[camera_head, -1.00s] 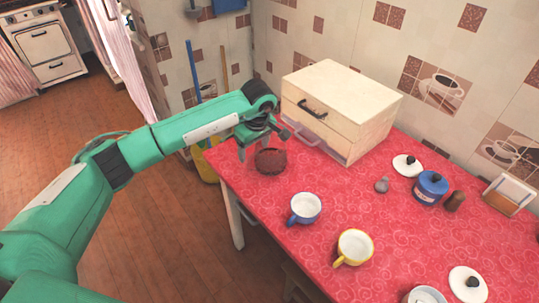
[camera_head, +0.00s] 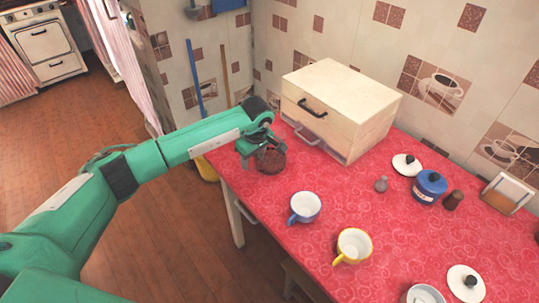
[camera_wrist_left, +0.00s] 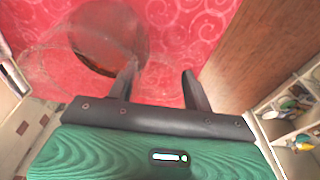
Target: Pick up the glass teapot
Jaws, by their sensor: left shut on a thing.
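The glass teapot (camera_head: 270,160) is see-through with a dark reddish-brown bottom. It stands at the far left corner of the red-covered table. My left gripper (camera_head: 258,158) is down at its side, partly covering it. In the left wrist view the teapot (camera_wrist_left: 108,40) lies just ahead and left of the fingers. The left gripper (camera_wrist_left: 160,70) has its two fingers apart with faint clear glass between them, shut on the teapot, seemingly at its handle. The exact contact is hard to see through the clear glass. My right gripper is in no view.
A wooden drawer box (camera_head: 350,105) stands close behind the teapot. A blue cup (camera_head: 306,207) and a yellow cup (camera_head: 354,246) stand nearer the front. A blue pot (camera_head: 430,186) and white lids (camera_head: 407,165) are at the right. The table's left edge is close.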

